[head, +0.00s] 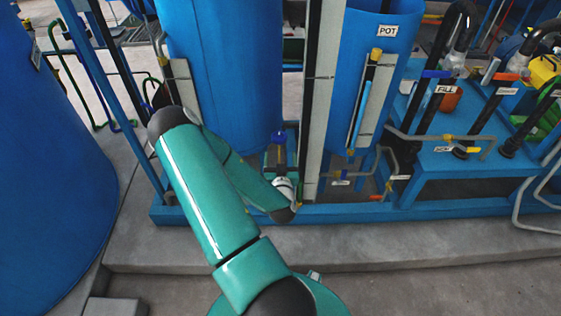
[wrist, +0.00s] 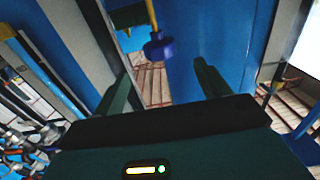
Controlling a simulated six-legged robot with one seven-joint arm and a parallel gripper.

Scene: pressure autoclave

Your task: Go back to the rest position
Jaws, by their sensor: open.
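My gripper (wrist: 164,70) is open in the wrist view, its two dark fingers apart with nothing held between them. A blue knob-like part (wrist: 157,47) on a yellow stem shows beyond and between the fingers, apart from them as far as I can tell. In the head view my teal arm bends up and then down to the right, its wrist end near the foot of the rig between two blue tanks. A small blue part (head: 279,138) shows just above the wrist there. The fingers cannot be made out in the head view.
A blue tank (head: 225,75) stands behind my arm, and a tank labelled POT (head: 375,60) stands to its right. A large blue vessel (head: 45,180) fills the left. Blue frame rails (head: 350,212) and pipes lie close by. The concrete floor (head: 450,285) in front is clear.

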